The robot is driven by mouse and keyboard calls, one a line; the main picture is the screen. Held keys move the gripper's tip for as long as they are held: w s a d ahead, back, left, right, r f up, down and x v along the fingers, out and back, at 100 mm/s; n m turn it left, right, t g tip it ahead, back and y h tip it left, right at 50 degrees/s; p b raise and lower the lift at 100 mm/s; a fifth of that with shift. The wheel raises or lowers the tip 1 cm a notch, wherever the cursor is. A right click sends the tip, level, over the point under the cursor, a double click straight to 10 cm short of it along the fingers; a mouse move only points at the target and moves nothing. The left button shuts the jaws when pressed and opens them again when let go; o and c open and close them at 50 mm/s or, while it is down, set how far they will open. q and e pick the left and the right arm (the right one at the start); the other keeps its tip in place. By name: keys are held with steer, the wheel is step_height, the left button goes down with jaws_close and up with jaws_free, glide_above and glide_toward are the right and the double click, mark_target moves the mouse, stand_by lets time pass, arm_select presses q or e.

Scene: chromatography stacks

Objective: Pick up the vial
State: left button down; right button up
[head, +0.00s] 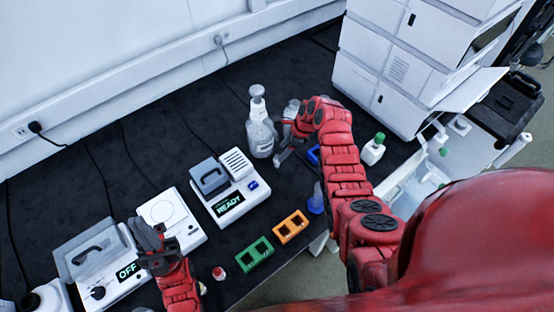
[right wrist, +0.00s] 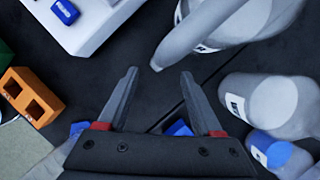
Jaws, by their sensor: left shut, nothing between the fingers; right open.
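A small vial-like item with a red cap (head: 219,273) stands on the dark bench, left of the green rack (head: 254,254). A clear vessel (head: 318,190) stands in a blue holder (head: 315,206) beside my right arm; I cannot tell whether it is a vial. My left gripper (head: 149,234) is shut and empty, by the white plate device (head: 172,218) at the lower left.
An orange rack (head: 291,226) stands right of the green one. A device reading READY (head: 230,204) and one reading OFF (head: 127,271) stand on the left. A green-capped bottle (head: 372,152) is right of my right arm. White stacked instruments (head: 400,65) fill the back right.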

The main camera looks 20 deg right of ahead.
mark_target(278, 156)
steer(key=shift+a+p+x, duration=0.25)
steer(key=shift+p+x, duration=0.5)
steer(key=shift+x, duration=0.9)
steer(key=shift+b+x, duration=0.45)
steer(key=shift+x, duration=0.8)
jaws_close()
